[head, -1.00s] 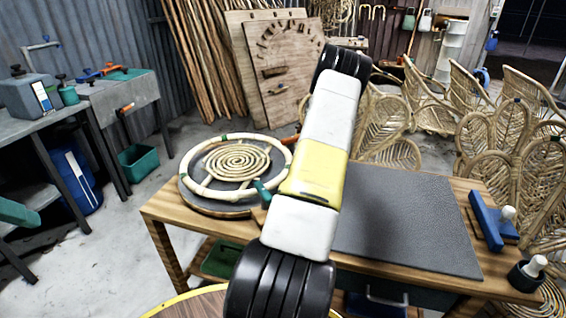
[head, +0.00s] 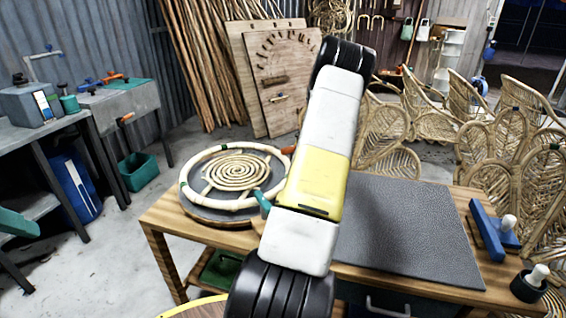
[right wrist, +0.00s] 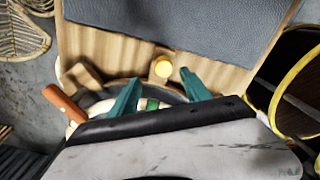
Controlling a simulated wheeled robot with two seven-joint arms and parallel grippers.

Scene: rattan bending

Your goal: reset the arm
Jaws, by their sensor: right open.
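My arm crosses the middle of the head view over the workbench (head: 160,212), with white links and a yellow section. My right gripper (right wrist: 160,80) shows two teal fingers spread apart in the right wrist view, with nothing held between them. Below the fingers lies part of a pale rattan ring (right wrist: 152,104) with a green band. The ring (head: 190,192) also lies around a rattan spiral on a round dark board at the bench's left. A teal tip at the ring's right edge is partly hidden by the arm.
A dark grey mat (head: 410,225) covers the bench's right part. A blue tool (head: 490,230) and a dark cup (head: 527,283) stand at its right end. An orange handle (right wrist: 62,104) lies near the fingers. Rattan chair backs (head: 490,180) stand behind; grey side tables are left.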

